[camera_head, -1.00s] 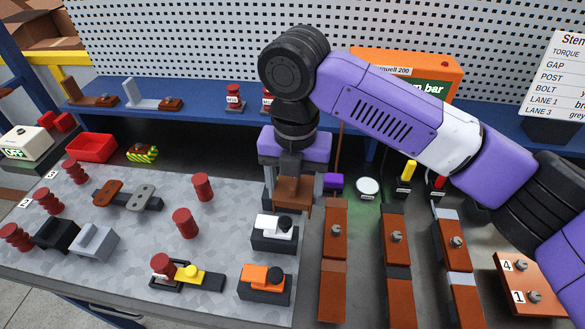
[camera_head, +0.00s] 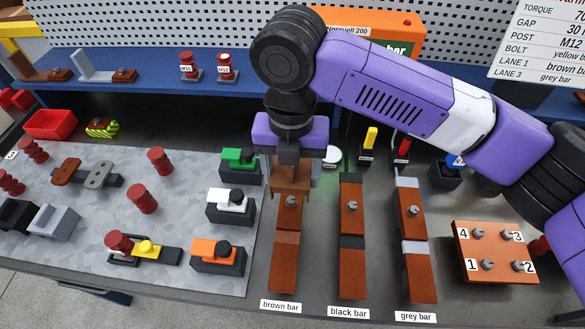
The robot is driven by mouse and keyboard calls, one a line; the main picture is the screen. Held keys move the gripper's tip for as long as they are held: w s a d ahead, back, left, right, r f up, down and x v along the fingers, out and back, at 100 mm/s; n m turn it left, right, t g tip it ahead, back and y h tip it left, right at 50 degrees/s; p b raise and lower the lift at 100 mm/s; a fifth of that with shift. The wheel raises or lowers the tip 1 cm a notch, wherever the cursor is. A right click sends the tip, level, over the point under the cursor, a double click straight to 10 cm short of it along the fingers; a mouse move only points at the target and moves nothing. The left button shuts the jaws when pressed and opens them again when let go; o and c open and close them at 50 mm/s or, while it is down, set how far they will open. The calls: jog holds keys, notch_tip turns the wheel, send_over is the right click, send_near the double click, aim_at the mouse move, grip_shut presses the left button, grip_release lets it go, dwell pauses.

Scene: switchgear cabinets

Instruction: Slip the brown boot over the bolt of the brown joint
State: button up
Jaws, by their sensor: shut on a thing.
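My gripper (camera_head: 291,160) points down and is shut on the brown boot (camera_head: 290,180), a brown block-like cover. The boot is over the upper end of the brown bar (camera_head: 284,265), the leftmost of three bars. The bolt (camera_head: 291,201) of the brown joint shows just below the boot in the picture, uncovered. I cannot tell how high the boot is above the bar. The boot's underside is hidden.
The black bar (camera_head: 349,260) and grey bar (camera_head: 416,270) lie to the right, each with a bolt. Orange (camera_head: 217,255), white (camera_head: 230,205) and green (camera_head: 239,163) topped blocks stand to the left. A numbered copper plate (camera_head: 495,252) is at right.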

aim_at(291, 199)
jog(key=shift+f+b, duration=1.1)
jog(key=shift+f, duration=1.15)
jog(key=shift+f+b, duration=0.9)
jog(key=shift+f, duration=1.25)
jog(key=o, duration=1.4)
jog(key=shift+r, duration=0.1)
notch_tip(291, 199, up, 8)
jog(key=shift+f+b, duration=0.15)
jog(key=shift+b, duration=0.2)
jog(key=shift+a, duration=0.1)
